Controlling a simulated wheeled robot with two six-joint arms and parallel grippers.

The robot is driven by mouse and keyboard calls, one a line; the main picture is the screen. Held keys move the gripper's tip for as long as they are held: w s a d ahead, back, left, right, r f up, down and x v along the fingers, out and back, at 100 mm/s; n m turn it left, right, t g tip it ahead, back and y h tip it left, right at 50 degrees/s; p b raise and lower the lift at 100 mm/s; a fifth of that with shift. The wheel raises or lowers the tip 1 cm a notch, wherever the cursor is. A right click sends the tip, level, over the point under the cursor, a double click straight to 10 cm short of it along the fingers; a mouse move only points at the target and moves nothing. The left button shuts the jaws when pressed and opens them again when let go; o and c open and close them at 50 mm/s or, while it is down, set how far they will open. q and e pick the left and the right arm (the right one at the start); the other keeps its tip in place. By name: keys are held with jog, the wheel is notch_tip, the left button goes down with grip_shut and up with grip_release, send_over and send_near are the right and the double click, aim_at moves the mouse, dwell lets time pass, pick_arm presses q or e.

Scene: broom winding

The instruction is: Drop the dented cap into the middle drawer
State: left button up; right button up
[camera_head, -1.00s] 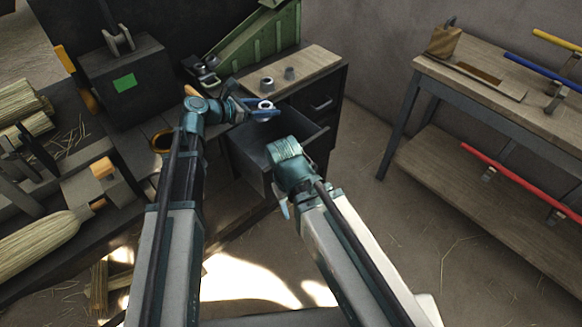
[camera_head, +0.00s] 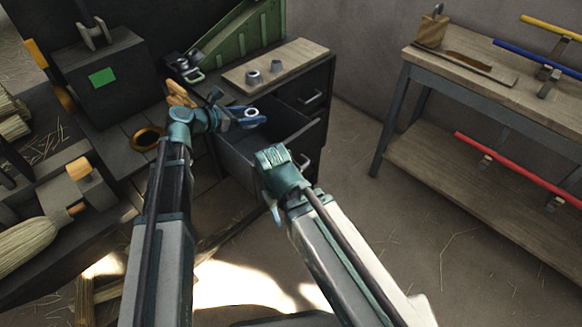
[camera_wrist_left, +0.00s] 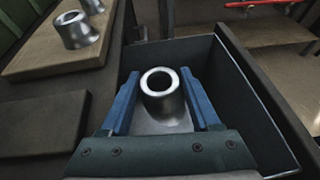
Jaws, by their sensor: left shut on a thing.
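My left gripper (camera_head: 250,118) is shut on a grey metal cap (camera_head: 250,112). In the left wrist view the ring-shaped cap (camera_wrist_left: 160,92) stands upright between the two blue fingers, its round opening facing up. No dent can be made out. The cap is above the open drawer (camera_head: 238,160) of the dark cabinet; the drawer's inside and far wall (camera_wrist_left: 255,100) show beyond the fingers. A closed drawer front with a handle (camera_head: 313,98) is above the open one. My right gripper (camera_head: 276,212) is mostly hidden behind its own wrist, beside the open drawer.
Two similar metal caps (camera_head: 252,77) (camera_head: 276,66) stand on a wooden board (camera_head: 300,53) on the cabinet top. A green sloped rack (camera_head: 240,38) is behind. A workbench with coloured rods (camera_head: 500,85) is at the right. The floor between is clear.

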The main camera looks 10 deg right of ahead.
pick_arm(q)
jog(key=shift+f, duration=0.1)
jog(key=o, duration=1.5)
jog(key=p+v, duration=0.5)
jog(key=v, duration=0.8)
jog(key=shift+s+a, duration=0.15)
jog(key=shift+a, duration=0.2)
